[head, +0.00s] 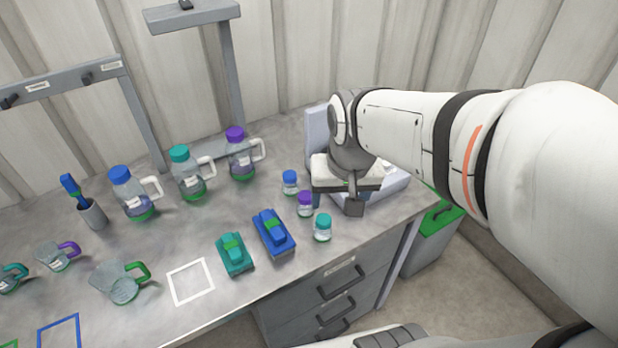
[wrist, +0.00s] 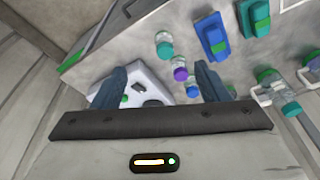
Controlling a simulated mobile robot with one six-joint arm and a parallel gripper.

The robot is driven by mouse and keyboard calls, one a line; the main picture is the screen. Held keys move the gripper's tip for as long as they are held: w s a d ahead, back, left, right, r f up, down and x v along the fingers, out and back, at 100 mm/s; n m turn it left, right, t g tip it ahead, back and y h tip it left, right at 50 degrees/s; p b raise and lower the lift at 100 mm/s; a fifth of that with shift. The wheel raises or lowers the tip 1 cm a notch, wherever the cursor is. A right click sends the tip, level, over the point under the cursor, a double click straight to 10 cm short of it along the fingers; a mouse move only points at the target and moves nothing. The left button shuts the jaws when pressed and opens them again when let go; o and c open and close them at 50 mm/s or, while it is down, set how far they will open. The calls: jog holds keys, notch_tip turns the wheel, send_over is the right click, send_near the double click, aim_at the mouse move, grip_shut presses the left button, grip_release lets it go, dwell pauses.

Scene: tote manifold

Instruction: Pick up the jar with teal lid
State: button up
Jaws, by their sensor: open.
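The jar with the teal lid (head: 322,228) stands upright near the front edge of the bench, a small clear jar with a green base. It also shows in the wrist view (wrist: 165,46), beyond the fingertips and roughly midway between them. My gripper (head: 336,206) is open and empty, above and behind this jar, over the white device. In the wrist view my gripper's two fingers (wrist: 160,68) are spread wide. Nothing is between them in contact.
A purple-lid jar (head: 305,204) and a blue-lid jar (head: 290,182) stand close behind the teal one. A blue block-like item (head: 273,232) and a teal one (head: 235,254) lie to its left. The white device (head: 392,188) is under my gripper. Jugs (head: 190,175) stand farther left.

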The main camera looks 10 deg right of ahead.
aim_at(324, 218)
jog(key=w+f+m+b, duration=0.1)
jog(key=w+f, duration=0.2)
jog(key=f, duration=0.1)
jog(key=w+f+m+g+b, duration=0.1)
jog(key=w+f, duration=0.2)
jog(key=f, duration=0.2)
jog(key=w+f+m+g+b, duration=0.1)
jog(key=w+f+b, duration=0.1)
jog(key=w+f, duration=0.1)
jog(key=shift+d+f+m, duration=0.2)
jog(key=shift+f+m, duration=0.1)
jog(key=shift+f, duration=0.6)
jog(key=f, duration=0.8)
jog(key=shift+w+a+p, duration=0.2)
jog(key=shift+w+p, duration=0.15)
jog(key=c, duration=1.1)
